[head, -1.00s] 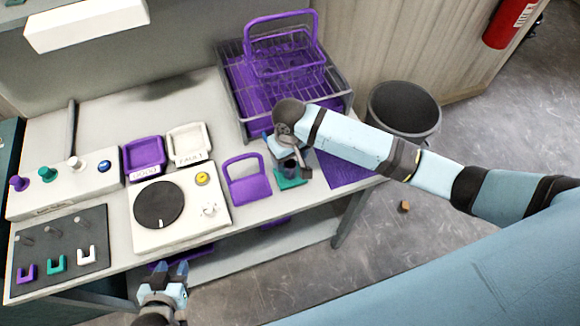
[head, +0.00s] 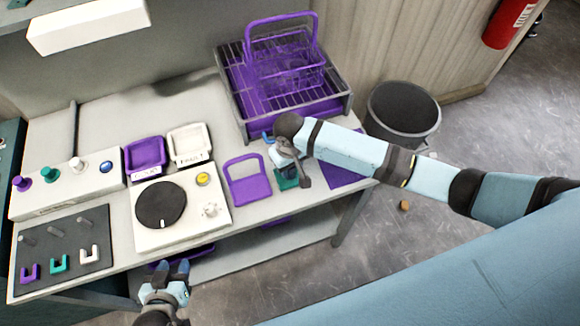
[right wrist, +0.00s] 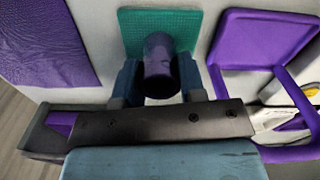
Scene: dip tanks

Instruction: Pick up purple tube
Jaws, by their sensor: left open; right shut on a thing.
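The purple tube (right wrist: 158,62) shows in the right wrist view as a short dark cylinder at a green pad (right wrist: 132,38). My right gripper (right wrist: 160,85) is shut on the tube, one finger on each side. In the head view my right gripper (head: 285,165) is over the green pad (head: 287,181) and hides the tube. I cannot tell whether the tube touches the pad. My left gripper (head: 167,275) is open and empty in front of the table's front edge.
A purple tray with a handle (head: 249,182) lies just left of the pad, and a purple mat (head: 345,171) lies right. A wire rack (head: 343,104) with a purple basket (head: 284,50) stands behind. A turntable box (head: 190,222) is further left. A grey bin (head: 402,112) stands beyond the table.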

